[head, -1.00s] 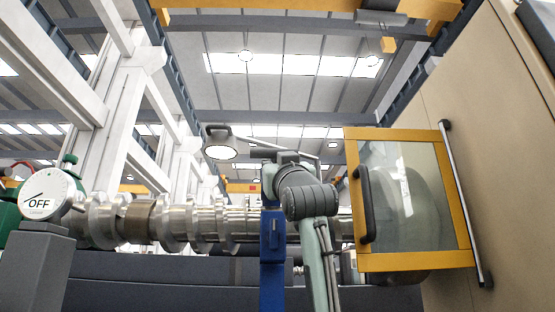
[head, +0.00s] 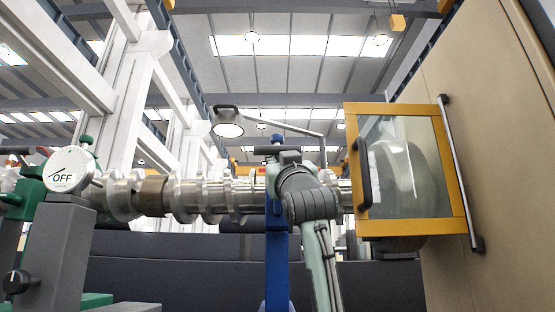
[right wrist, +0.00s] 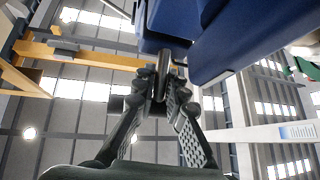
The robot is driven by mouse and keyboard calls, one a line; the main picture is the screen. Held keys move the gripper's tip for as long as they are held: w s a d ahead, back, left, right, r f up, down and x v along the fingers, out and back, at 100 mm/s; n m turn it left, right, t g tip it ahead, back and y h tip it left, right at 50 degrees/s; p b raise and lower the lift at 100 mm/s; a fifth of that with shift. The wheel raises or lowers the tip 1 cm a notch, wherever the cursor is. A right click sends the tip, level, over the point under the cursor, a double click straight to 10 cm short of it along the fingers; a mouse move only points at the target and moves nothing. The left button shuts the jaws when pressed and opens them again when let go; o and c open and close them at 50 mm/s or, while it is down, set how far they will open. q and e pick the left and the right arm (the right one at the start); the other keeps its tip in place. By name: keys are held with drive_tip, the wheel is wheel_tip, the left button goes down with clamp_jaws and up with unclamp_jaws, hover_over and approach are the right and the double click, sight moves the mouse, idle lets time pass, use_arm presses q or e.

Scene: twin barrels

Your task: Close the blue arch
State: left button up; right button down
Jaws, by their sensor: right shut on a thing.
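My right gripper (head: 287,158) is at the arch's top, by a dark bar. In the right wrist view the blue arch body (right wrist: 225,40) fills the upper right. My right gripper (right wrist: 162,95) is shut there on a dark handle (right wrist: 163,72) below the blue body. My left gripper is not in view.
A yellow-framed clear door (head: 405,165) stands right of my arm, beside a beige cabinet (head: 480,150). A lamp (head: 228,128) hangs above the shaft. A gauge reading OFF (head: 70,170) sits on a grey post at left, next to green parts (head: 32,190).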

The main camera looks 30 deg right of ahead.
drive_tip(key=c, duration=1.7)
unclamp_jaws()
drive_tip(key=shift+w+f, duration=0.2)
drive_tip(key=shift+f, duration=0.15)
drive_tip(key=shift+o, duration=0.7)
drive_tip(key=shift+s+r, duration=0.1)
drive_tip(key=shift+r, duration=0.05)
drive_tip(key=v, duration=1.2)
